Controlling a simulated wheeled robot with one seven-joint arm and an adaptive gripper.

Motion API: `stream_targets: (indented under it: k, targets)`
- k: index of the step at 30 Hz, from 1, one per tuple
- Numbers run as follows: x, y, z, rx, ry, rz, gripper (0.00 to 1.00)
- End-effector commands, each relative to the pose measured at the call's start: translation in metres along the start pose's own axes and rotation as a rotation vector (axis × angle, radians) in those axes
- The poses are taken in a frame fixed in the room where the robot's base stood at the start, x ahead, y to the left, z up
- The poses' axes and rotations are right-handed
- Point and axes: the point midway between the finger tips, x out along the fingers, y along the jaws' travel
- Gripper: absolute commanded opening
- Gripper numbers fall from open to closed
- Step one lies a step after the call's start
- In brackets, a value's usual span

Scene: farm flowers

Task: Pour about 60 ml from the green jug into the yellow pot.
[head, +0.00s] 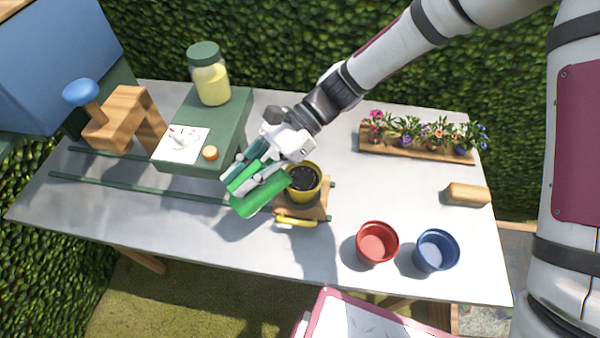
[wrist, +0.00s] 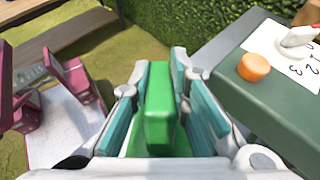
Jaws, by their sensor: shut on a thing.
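My gripper (head: 252,172) is shut on the green jug (head: 262,196) and holds it above the table, just left of the yellow pot. The jug is tilted well over onto its side. In the wrist view the green jug (wrist: 158,110) sits between the two teal finger pads. The yellow pot (head: 314,192) stands upright on a small wooden board and has dark soil inside. The jug's mouth and any liquid stream cannot be made out.
A green box (head: 235,125) carries a jar (head: 211,82), a numbered card and an orange knob (head: 210,153). A wooden press (head: 120,122) stands left. Red (head: 377,243) and blue (head: 436,251) pots stand front right. A flower tray (head: 405,151) and wooden block (head: 467,194) lie right.

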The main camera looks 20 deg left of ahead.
Motion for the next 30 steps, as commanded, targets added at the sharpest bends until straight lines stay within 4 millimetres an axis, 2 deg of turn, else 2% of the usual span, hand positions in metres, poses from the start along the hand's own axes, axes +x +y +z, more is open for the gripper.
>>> stream_targets:
  k: [2,11,30]
  targets:
    - [0.009,0.002,0.002,0.002,0.067,0.000,0.00]
    - [0.016,0.001,-0.007,0.002,0.142,0.000,0.00]
    - [0.069,0.001,-0.040,-0.001,0.585,0.003,0.00]
